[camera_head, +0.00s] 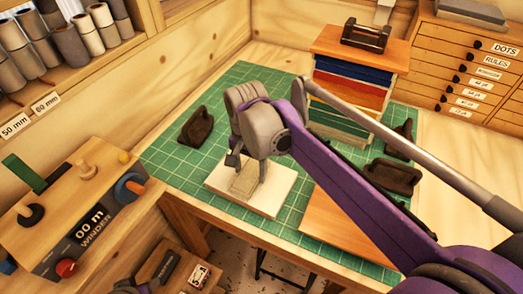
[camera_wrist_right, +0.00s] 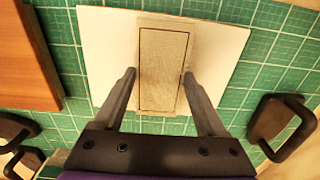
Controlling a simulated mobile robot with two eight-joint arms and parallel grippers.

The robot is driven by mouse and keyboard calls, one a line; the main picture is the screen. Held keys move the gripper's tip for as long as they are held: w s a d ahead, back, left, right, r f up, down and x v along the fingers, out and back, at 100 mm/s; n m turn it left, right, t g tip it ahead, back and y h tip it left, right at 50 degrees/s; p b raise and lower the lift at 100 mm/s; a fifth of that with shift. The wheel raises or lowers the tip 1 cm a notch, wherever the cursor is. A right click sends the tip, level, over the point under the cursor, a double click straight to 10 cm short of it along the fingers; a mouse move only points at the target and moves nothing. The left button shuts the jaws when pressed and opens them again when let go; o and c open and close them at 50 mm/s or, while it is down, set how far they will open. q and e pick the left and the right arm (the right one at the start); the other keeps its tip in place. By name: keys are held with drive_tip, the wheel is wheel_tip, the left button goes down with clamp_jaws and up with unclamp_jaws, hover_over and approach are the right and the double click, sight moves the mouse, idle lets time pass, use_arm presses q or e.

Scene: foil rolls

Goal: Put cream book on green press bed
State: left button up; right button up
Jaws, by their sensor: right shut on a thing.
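The cream book (camera_head: 280,186) is a flat pale slab with a raised tan panel (camera_head: 245,182) on its top. It lies over the green gridded surface (camera_head: 180,170), the broad green bed on the table; I cannot tell whether it touches it. My right gripper (camera_head: 249,170) points down and is shut on the raised panel. In the right wrist view, the fingers (camera_wrist_right: 160,90) flank the tan panel (camera_wrist_right: 162,60), with the cream slab (camera_wrist_right: 105,45) beyond.
A wooden board (camera_head: 335,215) lies to the right of the book. Dark handled blocks (camera_head: 195,127) stand around it. A stack with coloured layers (camera_head: 350,85) stands behind. A wooden winder box (camera_head: 65,215) is at left, drawers (camera_head: 470,65) at back right.

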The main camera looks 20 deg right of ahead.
drive_tip(key=s+a+p, duration=0.1)
drive_tip(key=s+a, duration=1.3)
drive_tip(key=a, duration=0.2)
drive_tip(key=shift+a, duration=0.3)
